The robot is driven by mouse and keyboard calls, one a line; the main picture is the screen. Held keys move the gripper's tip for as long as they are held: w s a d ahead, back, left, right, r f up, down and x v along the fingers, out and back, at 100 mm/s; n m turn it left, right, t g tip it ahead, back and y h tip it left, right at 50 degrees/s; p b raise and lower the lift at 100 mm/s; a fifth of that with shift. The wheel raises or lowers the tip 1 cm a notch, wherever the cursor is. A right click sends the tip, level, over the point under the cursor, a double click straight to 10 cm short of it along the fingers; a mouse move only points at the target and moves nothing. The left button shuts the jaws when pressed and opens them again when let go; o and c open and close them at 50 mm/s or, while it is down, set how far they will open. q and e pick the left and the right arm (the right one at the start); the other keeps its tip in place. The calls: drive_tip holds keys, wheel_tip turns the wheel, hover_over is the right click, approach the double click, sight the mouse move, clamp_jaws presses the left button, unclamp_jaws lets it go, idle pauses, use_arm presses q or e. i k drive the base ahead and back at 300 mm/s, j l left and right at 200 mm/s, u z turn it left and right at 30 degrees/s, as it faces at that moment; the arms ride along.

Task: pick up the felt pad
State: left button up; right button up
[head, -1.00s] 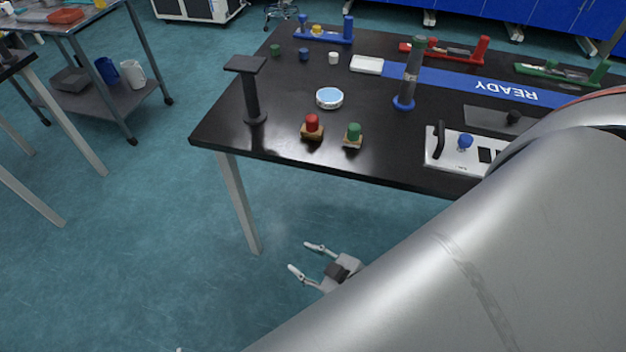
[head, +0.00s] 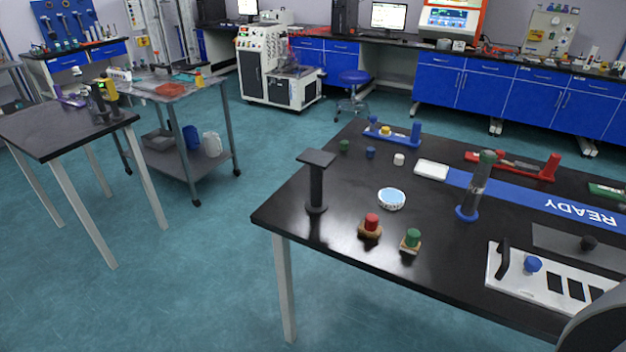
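I cannot tell for sure which thing is the felt pad. A flat white rectangular piece (head: 432,171) lies at the left end of the blue READY strip (head: 520,194) on the black table (head: 290,213). A round white dish with a light blue top (head: 391,198) sits near the table's middle. A red-topped piece (head: 371,225) and a green-topped piece (head: 411,240) stand on small tan bases near the front edge. Neither gripper is in view. Only a grey part of my arm shows at the lower right corner.
A black T-shaped stand (head: 316,183) stands at the table's left corner, and a grey post on a blue base (head: 475,188) stands further right. A white panel with a black handle (head: 545,278) lies at front right. A side table (head: 55,135) and a cart (head: 180,160) stand left; floor between is clear.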

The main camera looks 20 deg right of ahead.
sight(411, 244)
drive_tip(key=z, duration=1.4)
drive_tip(key=j+z, duration=0.1)
drive_tip(key=z, duration=0.3)
drive_tip(key=j+z, duration=0.15)
drive_tip(key=z, duration=0.2)
drive_tip(key=j+z, duration=0.15)
drive_tip(key=z, duration=0.25)
drive_tip(key=k+j+z, duration=0.1)
drive_tip(key=j+z, duration=0.2)
drive_tip(key=j, duration=0.15)
drive_tip(key=k+j+z, duration=0.15)
drive_tip(key=j+z, duration=0.2)
drive_tip(key=k+j, duration=0.15)
drive_tip(key=j, duration=0.15)
drive_tip(key=k+j+z, duration=0.1)
drive_tip(key=j, duration=0.2)
drive_tip(key=k+j+z, duration=0.1)
drive_tip(key=k+j, duration=0.1)
drive_tip(key=j, duration=0.1)
